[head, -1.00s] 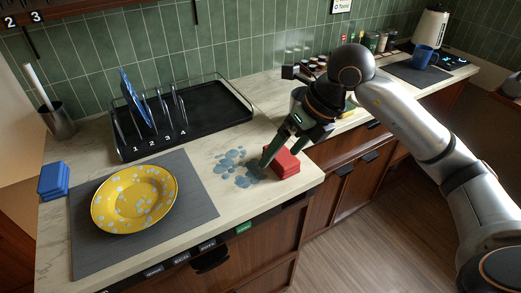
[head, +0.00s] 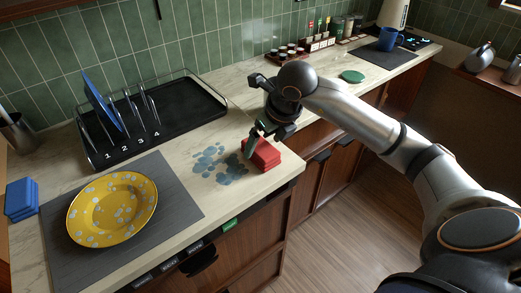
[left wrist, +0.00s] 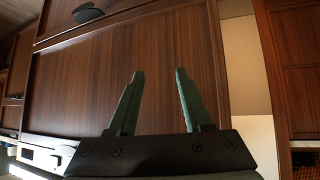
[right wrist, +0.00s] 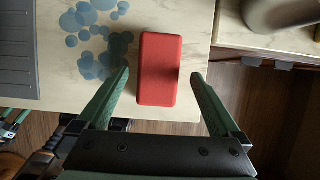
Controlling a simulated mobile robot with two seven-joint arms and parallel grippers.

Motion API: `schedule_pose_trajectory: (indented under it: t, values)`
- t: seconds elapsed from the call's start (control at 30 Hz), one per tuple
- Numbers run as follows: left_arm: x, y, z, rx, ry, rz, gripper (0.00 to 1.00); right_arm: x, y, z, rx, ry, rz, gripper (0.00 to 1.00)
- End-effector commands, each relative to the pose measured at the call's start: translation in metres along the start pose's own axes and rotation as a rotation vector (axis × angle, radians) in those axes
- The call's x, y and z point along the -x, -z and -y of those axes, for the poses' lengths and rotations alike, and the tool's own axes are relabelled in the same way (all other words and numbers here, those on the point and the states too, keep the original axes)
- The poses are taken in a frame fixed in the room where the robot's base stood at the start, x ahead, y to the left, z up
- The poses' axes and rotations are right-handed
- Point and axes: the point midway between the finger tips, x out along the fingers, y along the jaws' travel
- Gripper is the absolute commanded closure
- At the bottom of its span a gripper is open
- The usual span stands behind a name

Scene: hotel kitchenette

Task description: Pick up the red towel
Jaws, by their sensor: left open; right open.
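The red towel (head: 262,155) is a folded block lying near the right front corner of the counter, beside a blue-grey spill (head: 217,165). In the right wrist view, the red towel (right wrist: 171,70) lies between the lines of the two open fingers, mostly beyond their tips. My right gripper (right wrist: 160,75) is open, with one finger on each side of the towel. In the head view, my right gripper (head: 254,143) is at the towel, and one finger shows at its left side. My left gripper (left wrist: 158,74) is open and empty, facing wooden cabinet fronts; it is not in the head view.
A yellow spotted plate (head: 112,208) lies on a grey mat (head: 180,202). A blue folded towel (head: 21,199) is at the far left. A black dish rack (head: 190,105) stands behind. A green round item (head: 352,76) and blue mug (head: 390,39) are at the back right.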

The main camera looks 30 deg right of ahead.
Motion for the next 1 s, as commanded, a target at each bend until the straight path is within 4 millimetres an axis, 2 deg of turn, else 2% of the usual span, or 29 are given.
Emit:
schedule_pose_trajectory:
  t: [0.1, 0.23, 1.0]
  values:
    - [0.002, 0.002, 0.000, 0.001, 0.000, 0.000, 0.50, -0.018, 0.001, -0.002, -0.001, -0.001, -0.002, 0.00]
    - [0.002, 0.002, 0.000, 0.001, 0.000, 0.000, 0.50, -0.028, 0.001, -0.001, -0.001, 0.000, -0.001, 0.00]
    - [-0.003, -0.003, 0.000, 0.002, 0.001, -0.001, 0.50, -0.033, 0.003, -0.002, 0.001, -0.001, 0.001, 0.00]
